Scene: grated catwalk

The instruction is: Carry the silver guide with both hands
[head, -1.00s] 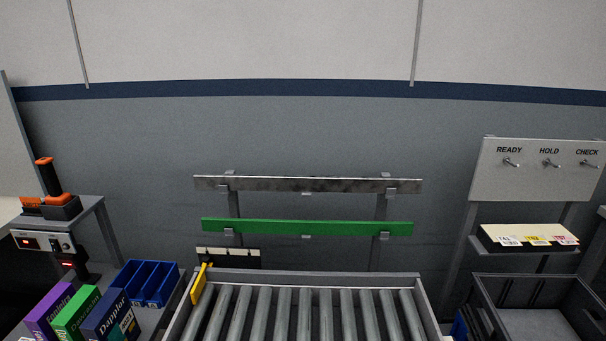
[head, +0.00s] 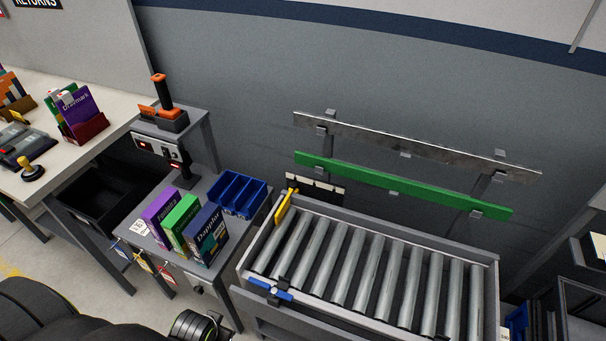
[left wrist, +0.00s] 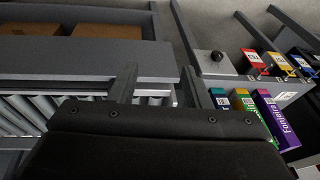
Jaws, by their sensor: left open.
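The silver guide (head: 370,133) is a long, thin, scuffed metal bar. It lies across brackets on the back stand, above a parallel green bar (head: 400,184). No gripper touches it in the head view. My left gripper (left wrist: 157,84) shows in the left wrist view with its two fingers apart and nothing between them. It is over the side of the roller conveyor, well away from the guide. In the head view only dark parts of my arm show at the bottom left. My right gripper is not in view.
The roller conveyor (head: 295,327), with a yellow lever (head: 285,207) and a blue clamp (head: 270,290), stands before the guide. To its left, a small bench holds upright coloured boxes (head: 205,238) and blue bins (head: 237,193). A dark crate (head: 590,330) is at the lower right.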

